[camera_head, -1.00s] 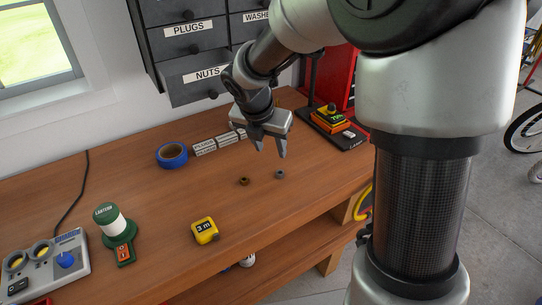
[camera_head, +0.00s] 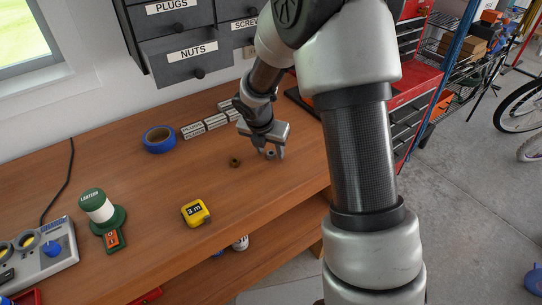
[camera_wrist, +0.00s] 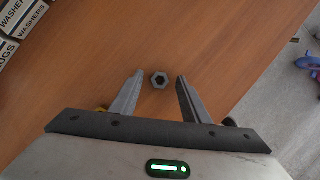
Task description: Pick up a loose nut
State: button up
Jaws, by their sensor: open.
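A grey hex nut (camera_wrist: 160,80) lies flat on the wooden bench, just ahead of and between the fingertips of my gripper (camera_wrist: 156,82) in the wrist view. My gripper is open and empty, low over the bench; it also shows in the head view (camera_head: 270,153). There the grey nut (camera_head: 271,154) is partly hidden by the fingers. A brown nut (camera_head: 234,162) lies on the bench a little to the left of my gripper, apart from it.
The wooden bench (camera_head: 150,200) carries a blue tape roll (camera_head: 158,139), label blocks (camera_head: 216,121), a yellow tape measure (camera_head: 195,212), a green lantern (camera_head: 102,215) and a control box (camera_head: 40,258). Dark drawers (camera_head: 187,62) hang behind. The bench between the nuts and tape measure is clear.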

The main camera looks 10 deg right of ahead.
jog(key=shift+f, duration=0.1)
grip_shut()
